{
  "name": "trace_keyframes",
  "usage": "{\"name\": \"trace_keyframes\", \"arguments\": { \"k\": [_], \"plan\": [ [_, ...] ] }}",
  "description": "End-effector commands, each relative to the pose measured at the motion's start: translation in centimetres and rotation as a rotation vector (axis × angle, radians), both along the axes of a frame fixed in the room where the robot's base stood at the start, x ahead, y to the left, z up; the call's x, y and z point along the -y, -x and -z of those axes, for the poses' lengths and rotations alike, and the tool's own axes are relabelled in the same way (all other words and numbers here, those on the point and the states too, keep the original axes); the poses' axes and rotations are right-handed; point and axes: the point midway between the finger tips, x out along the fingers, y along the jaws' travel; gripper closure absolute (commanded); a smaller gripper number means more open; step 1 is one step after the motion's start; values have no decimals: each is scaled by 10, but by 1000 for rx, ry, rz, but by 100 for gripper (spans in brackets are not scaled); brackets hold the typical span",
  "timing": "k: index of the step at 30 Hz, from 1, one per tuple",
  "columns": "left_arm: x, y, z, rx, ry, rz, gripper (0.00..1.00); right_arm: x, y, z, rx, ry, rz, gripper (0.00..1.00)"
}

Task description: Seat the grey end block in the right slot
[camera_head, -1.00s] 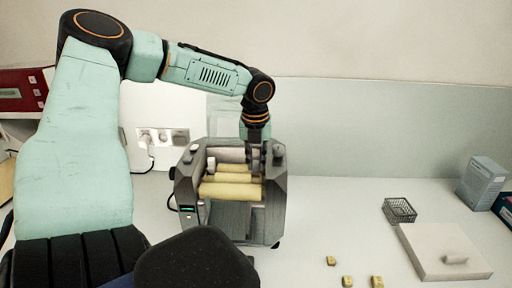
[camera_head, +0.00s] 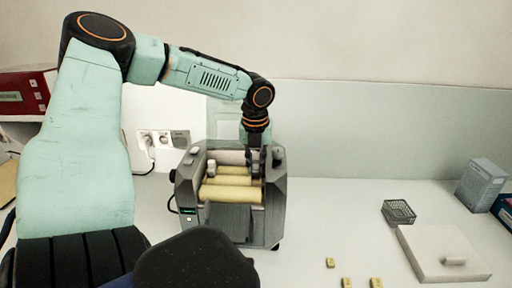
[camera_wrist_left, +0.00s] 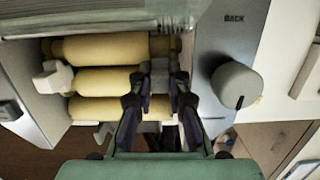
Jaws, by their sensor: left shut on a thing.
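The mill (camera_head: 230,222) is a dark grey machine with pale yellow rollers (camera_head: 232,192) between its two side walls. The rollers also show in the left wrist view (camera_wrist_left: 105,48). A light grey block (camera_head: 211,165) sits at the left end of the rollers, and it shows in the left wrist view (camera_wrist_left: 53,77). My left gripper (camera_head: 256,166) points down inside the right wall of the mill. It is shut on the grey end block (camera_wrist_left: 159,76) at the right ends of the rollers. Its fingers partly hide the block, and I cannot tell whether it is fully seated.
A knob (camera_wrist_left: 236,85) stands on the mill's right wall. Several small yellow pieces (camera_head: 376,282) lie on the table to the right front. A wire basket (camera_head: 398,212), a pale board (camera_head: 428,250) with a small cylinder, and a grey box (camera_head: 481,184) stand further right.

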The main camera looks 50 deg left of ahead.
Motion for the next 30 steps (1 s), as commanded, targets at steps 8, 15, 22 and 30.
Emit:
{"name": "trace_keyframes", "arguments": {
  "k": [8,15,22,30],
  "plan": [
    [0,0,1,0,0,0,74,0,0,-1,0,0,0,60],
    [1,0,1,2,3,0,57,0,0,-1,0,0,0,60],
    [1,-1,2,3,4,1,57,0,0,-1,0,0,0,60],
    [2,-1,2,3,5,2,57,0,0,-1,0,0,0,60]
  ]
}}
